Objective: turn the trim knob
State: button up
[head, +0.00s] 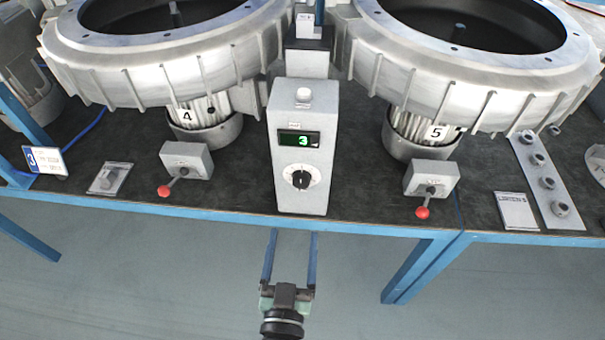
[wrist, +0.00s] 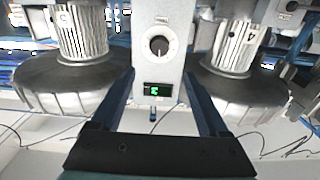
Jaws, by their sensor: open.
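The trim knob (head: 301,180) is a small black knob with a white pointer on a round white dial. It sits low on the front of a grey control box (head: 317,207), below a green display (head: 300,140) reading 3. In the wrist view the scene is inverted: the knob (wrist: 159,46) is near the top centre, with the lit display (wrist: 158,88) under it in the picture. My gripper (head: 293,236) is open and empty, its two blue fingers apart. It is in front of the bench edge, below the knob in the head view, and not around it.
Grey boxes with red-tipped levers, left (head: 186,160) and right (head: 431,180), flank the control box. Large blowers numbered 4 (head: 150,70) and 5 (head: 455,85) stand behind. A card (head: 517,211) and knobbed plate (head: 546,185) lie at right. Space before the bench is clear.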

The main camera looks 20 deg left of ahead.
aim_at(301, 185)
jog(key=x, duration=0.4)
jog(key=b+x, duration=0.1)
jog(key=x, duration=0.7)
jog(key=shift+w+f+b, duration=0.25)
jog(key=shift+b, duration=0.1)
grip_shut()
